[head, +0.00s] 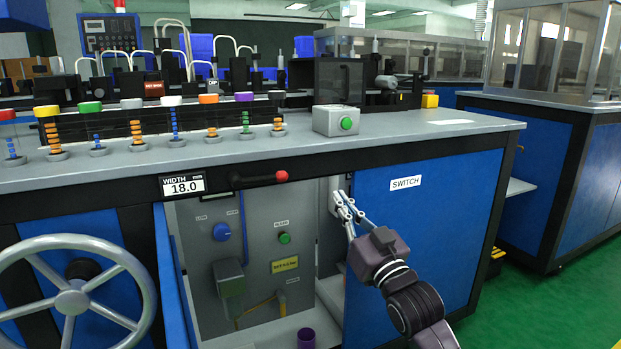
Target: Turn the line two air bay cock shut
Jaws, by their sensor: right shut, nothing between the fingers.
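An open bay under the counter shows a grey panel (264,205). A round blue knob (222,232) sits on it at upper left, with a green button (284,238) to its right. A grey box (229,278) and a yellow pipe (257,309) are lower down. I cannot tell which part is the line two cock; the small labels are unreadable. My right gripper (344,205) is at the bay's right edge, beside the blue SWITCH panel (424,229). Its fingers are shut and hold nothing. They partly cover a pale fitting behind them. My left gripper is out of view.
A blue door (175,290) stands open at the bay's left, beside a large handwheel (72,298). A red-ended lever (281,176) sticks out under the counter edge. A purple cup-like object (306,338) stands on the bay floor.

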